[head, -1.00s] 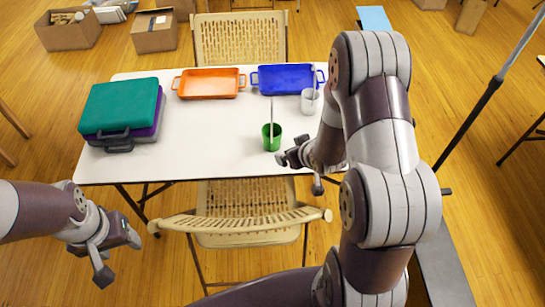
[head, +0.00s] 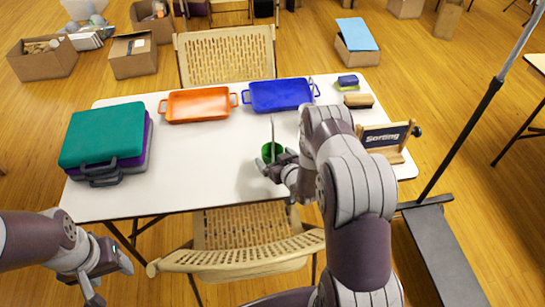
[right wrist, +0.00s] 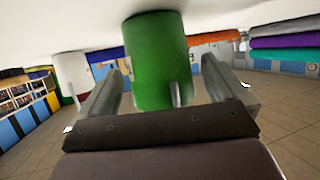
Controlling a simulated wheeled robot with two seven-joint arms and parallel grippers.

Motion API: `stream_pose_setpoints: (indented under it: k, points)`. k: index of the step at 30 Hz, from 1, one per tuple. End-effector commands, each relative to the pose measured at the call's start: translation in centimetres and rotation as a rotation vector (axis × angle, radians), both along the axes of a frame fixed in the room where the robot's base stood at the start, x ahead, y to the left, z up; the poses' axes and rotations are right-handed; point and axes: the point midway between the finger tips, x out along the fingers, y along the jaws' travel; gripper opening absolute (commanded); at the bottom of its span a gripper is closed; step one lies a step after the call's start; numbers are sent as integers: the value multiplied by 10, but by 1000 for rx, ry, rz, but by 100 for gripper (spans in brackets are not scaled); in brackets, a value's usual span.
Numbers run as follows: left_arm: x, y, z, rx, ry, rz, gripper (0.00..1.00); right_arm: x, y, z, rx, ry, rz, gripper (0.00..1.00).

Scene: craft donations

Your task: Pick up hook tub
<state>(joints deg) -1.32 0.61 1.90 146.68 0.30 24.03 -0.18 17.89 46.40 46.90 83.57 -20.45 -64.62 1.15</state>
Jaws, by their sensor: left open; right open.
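A small green tub (head: 267,154) with a thin grey rod standing up in it is upright near the front middle of the white table (head: 215,150). My right gripper (head: 276,167) is at the tub's near right side. In the right wrist view, which is upside down, the green tub (right wrist: 155,60) shows between the two spread fingers of my right gripper (right wrist: 160,90); I cannot tell whether they touch it. My left gripper (head: 108,282) is open and empty, low in front of the table at the left.
Orange (head: 198,105) and blue (head: 280,95) trays lie at the table's back. Stacked cases (head: 103,140) stand at left. A "Sorting" sign (head: 387,135), sponges (head: 348,83) and a brush (head: 358,100) are at right. A chair (head: 240,250) stands in front.

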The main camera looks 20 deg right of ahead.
Motion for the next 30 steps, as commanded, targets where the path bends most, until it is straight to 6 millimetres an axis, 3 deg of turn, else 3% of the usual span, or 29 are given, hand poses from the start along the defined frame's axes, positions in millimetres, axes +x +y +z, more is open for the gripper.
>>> stream_pose_setpoints:
  k: [7,8,13,23,30]
  points:
    - [0,0,0,0,0,0,59,4,0,-2,0,1,1,99]
    - [0,0,0,0,0,0,59,4,0,-2,0,1,0,92]
    - [0,0,0,0,0,0,59,4,0,-2,0,1,0,38]
    - [0,0,0,0,0,0,59,4,0,2,0,-1,0,38]
    - [0,0,0,0,0,0,59,5,0,39,-1,-4,0,38]
